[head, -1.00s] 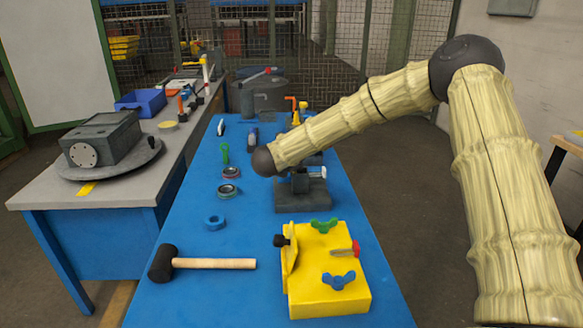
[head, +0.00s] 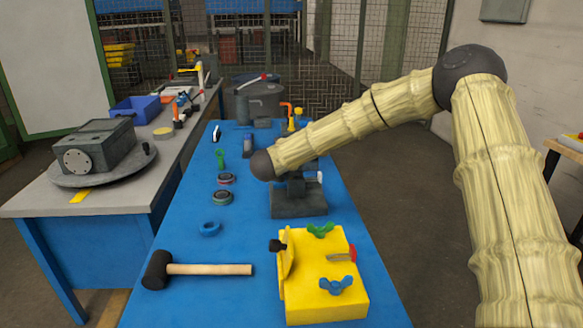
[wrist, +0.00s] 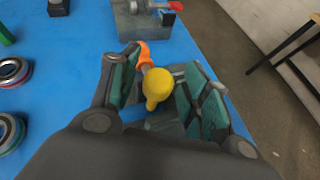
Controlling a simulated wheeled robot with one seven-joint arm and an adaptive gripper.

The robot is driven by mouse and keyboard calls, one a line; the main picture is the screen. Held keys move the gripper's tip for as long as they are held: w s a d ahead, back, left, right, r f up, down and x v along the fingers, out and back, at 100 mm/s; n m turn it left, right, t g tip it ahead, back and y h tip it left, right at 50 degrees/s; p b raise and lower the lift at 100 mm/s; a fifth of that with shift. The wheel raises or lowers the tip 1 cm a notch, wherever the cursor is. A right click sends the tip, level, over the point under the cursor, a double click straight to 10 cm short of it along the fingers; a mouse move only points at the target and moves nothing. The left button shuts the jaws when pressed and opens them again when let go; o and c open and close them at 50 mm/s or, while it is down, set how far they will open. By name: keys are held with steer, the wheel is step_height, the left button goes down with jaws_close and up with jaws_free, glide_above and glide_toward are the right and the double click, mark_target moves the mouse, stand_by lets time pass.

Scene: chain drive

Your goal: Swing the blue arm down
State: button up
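I cannot pick out the blue arm for certain against the blue tabletop (head: 190,255). A yellow rounded knob (wrist: 157,84) beside an orange bent piece (wrist: 143,56) shows in the wrist view; both also show in the head view past my arm, the knob (head: 298,122) and the orange piece (head: 287,107). My gripper (wrist: 163,90) has its two teal-padded fingers spread, one on each side of the knob. I cannot tell whether a finger touches it. A grey part lies below the knob between the fingers.
A yellow fixture (head: 322,295) with wing nuts and a mallet (head: 205,270) lie at the table's near end. A dark grey block (head: 298,203) stands behind. Several rings lie at the left. A grey block with a red handle (wrist: 170,8) stands beyond the knob.

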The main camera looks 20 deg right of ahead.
steer(key=v, duration=1.2)
stand_by(0.4)
